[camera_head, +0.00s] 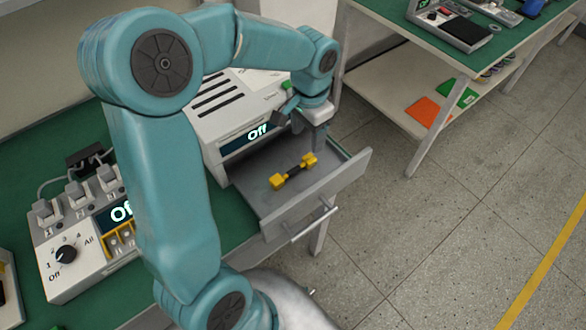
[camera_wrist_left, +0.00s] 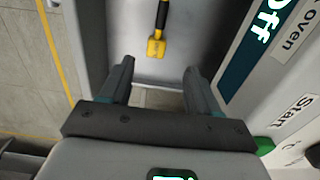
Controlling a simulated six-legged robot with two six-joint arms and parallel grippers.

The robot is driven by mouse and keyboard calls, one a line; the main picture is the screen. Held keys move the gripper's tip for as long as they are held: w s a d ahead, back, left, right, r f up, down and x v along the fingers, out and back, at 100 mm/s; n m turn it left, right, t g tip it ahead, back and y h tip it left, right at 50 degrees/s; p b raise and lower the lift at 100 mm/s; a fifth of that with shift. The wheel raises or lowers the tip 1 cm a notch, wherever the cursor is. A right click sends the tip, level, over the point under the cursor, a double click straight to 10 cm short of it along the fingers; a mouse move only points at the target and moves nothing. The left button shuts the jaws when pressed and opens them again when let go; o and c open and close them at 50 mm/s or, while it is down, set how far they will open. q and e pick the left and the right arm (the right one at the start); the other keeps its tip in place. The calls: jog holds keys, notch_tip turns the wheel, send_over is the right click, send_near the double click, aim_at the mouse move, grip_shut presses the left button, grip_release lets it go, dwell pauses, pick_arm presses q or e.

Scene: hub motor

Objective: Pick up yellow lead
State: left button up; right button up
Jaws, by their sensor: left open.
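The yellow lead (camera_head: 277,182) has two yellow block ends and a black middle. It lies in the open grey drawer (camera_head: 325,183) of the white oven unit (camera_head: 228,100). My left gripper (camera_head: 309,130) is open and empty, above the drawer just behind the lead in the head view. In the left wrist view, one yellow end (camera_wrist_left: 156,47) shows ahead of the open fingers (camera_wrist_left: 157,75), near the middle of the gap; the rest of the lead runs off the top edge. My right gripper is out of view.
The oven's front with its Off display (camera_head: 258,133) stands close beside the gripper. A control box with a dial (camera_head: 66,254) sits on the green table at left. Another table (camera_head: 400,20) stands back right, with orange and green sheets on its shelf. The floor right of the drawer is clear.

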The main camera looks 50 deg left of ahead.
aim_at(308, 159)
pick_arm(q)
jog(key=f, duration=0.2)
jog(key=shift+w+f, duration=0.25)
jog(key=shift+f, duration=0.1)
jog(key=shift+d+f, duration=0.15)
notch_tip(308, 159, down, 5)
jog(key=shift+d+f, duration=0.1)
jog(key=shift+d, duration=0.05)
jog(key=shift+s, duration=0.25)
jog(key=shift+w, duration=0.2)
jog(key=c, duration=0.9)
grip_shut()
jog(key=shift+s, duration=0.1)
